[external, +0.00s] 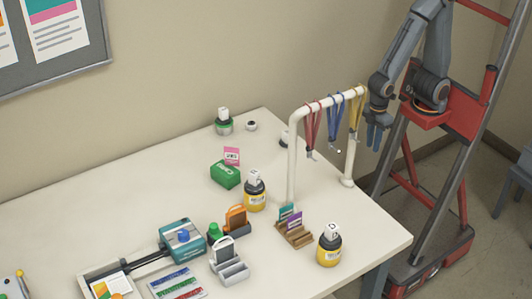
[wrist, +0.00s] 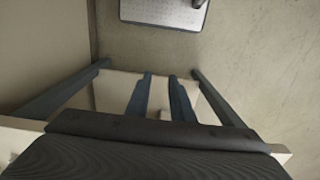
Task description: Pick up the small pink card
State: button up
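The card is not visible in the wrist view.
A white rack (external: 291,160) with red, blue and yellow lanyards stands between my gripper and the card. The left rear tabletop is clear.

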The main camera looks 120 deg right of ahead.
jog(key=shift+o, duration=0.5)
jog(key=w+a+r+m+t+y+b, duration=0.1)
jog(key=w+t+b, duration=0.15)
jog(key=w, duration=1.15)
jog(key=m+t+h+b, duration=0.2)
jog(key=m+t+h, duration=0.3)
jog(key=t+h, duration=0.5)
send_near(234, 149)
jog(key=w+d+r+y, duration=0.1)
jog(key=w+d, duration=0.2)
jog(key=w, duration=0.3)
jog(key=d+f+m+h, duration=0.1)
jog(key=w+d+f+m+h+b, duration=0.1)
jog(key=h, duration=0.1)
jog(key=d+f+m+h+b, duration=0.1)
jog(key=shift+w+f+h, duration=0.15)
jog(key=shift+w+h, duration=0.25)
jog(key=shift+x, duration=2.4)
